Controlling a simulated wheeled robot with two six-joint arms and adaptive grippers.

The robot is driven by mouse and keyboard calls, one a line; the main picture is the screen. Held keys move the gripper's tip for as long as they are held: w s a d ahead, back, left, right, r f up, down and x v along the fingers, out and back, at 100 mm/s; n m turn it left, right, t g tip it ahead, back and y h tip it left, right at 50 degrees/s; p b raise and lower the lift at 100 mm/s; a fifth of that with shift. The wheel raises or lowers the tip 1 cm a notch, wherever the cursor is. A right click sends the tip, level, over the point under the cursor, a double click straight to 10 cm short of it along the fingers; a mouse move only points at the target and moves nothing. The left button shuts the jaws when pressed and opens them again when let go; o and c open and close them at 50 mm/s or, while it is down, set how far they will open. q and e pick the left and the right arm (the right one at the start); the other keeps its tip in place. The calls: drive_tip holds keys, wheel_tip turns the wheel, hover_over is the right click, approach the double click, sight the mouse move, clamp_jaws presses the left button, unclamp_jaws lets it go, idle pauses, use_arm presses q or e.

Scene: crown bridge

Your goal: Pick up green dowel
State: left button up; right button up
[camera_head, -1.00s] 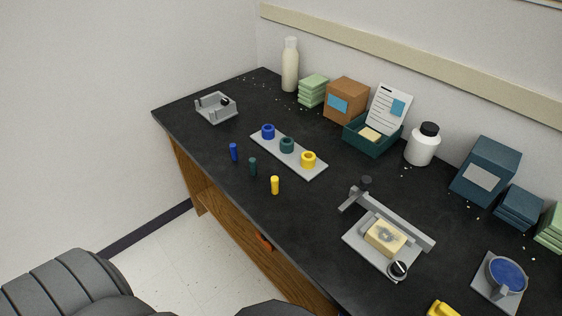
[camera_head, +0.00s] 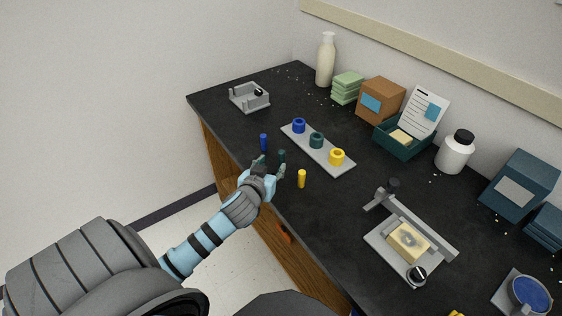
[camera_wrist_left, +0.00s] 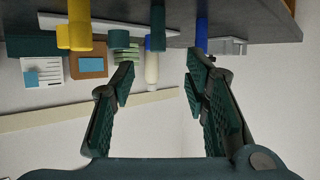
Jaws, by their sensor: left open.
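The green dowel (camera_head: 282,155) stands upright on the black table near its front edge, between a blue dowel (camera_head: 264,142) and a yellow dowel (camera_head: 301,178). My left gripper (camera_head: 270,166) is open and empty at the table's front edge, just short of the green dowel; one finger partly covers the dowel's lower part. In the left wrist view the open fingers (camera_wrist_left: 160,78) are wide apart. There the green dowel (camera_wrist_left: 158,24) appears beyond the fingertips, roughly between them. My right gripper is not in view.
A grey plate (camera_head: 343,171) with blue, green and yellow rings lies behind the dowels. The blue and yellow dowels stand close on either side. A grey fixture (camera_head: 249,97) is at the far left, and a grey jig (camera_head: 382,242) is to the right.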

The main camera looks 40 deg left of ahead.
sight(281, 159)
use_arm(q)
drive_tip(key=b+x, duration=0.1)
drive_tip(key=x, duration=0.5)
drive_tip(key=f+b+x, duration=0.1)
drive_tip(key=b+x, duration=0.1)
drive_tip(key=x, duration=0.3)
drive_tip(key=shift+w+d+f, duration=0.1)
drive_tip(key=shift+f, duration=0.15)
clamp_jaws()
